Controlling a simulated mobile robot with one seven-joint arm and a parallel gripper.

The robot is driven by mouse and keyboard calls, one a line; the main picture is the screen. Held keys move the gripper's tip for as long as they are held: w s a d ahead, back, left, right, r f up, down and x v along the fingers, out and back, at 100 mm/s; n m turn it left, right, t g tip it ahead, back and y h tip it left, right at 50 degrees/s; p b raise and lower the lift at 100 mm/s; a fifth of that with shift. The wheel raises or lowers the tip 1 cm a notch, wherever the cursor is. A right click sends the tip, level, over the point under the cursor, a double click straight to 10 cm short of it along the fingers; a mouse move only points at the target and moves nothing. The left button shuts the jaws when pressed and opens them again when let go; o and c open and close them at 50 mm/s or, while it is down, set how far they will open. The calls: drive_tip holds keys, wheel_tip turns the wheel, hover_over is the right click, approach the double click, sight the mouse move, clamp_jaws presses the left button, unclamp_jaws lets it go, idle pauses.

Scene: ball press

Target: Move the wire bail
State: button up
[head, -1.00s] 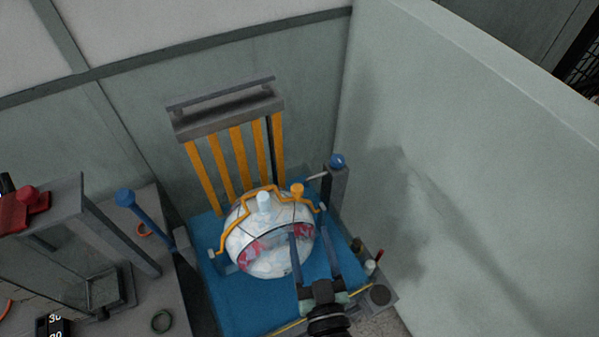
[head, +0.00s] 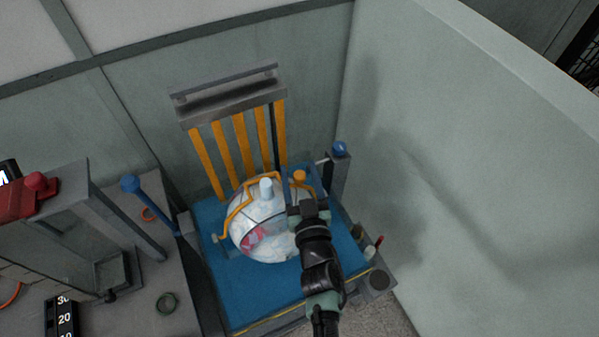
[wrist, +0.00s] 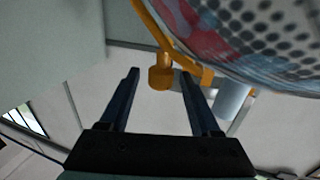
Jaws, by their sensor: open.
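The wire bail (head: 236,209) is an orange bent rod arching over a white ball (head: 262,222) with red and blue markings. Its orange knob (head: 299,177) stands at the upper right of the ball. My gripper (head: 298,176) is at the ball's right side, its two fingers pointing up the picture on either side of the knob. In the wrist view, the knob (wrist: 160,77) appears between the open fingertips (wrist: 160,74), with the ball (wrist: 250,40) at the upper right. I cannot tell whether the knob is as deep as the fingertips. My arm hides the ball's right part.
The ball sits on a blue platform (head: 235,300). A rack of yellow bars (head: 240,145) stands behind it. Blue-knobbed levers stand left (head: 131,184) and right (head: 339,149). A pale wall (head: 450,170) bounds the right. A grey bench (head: 120,300) lies left.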

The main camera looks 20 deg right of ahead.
clamp_jaws()
idle(0.3)
idle(1.1)
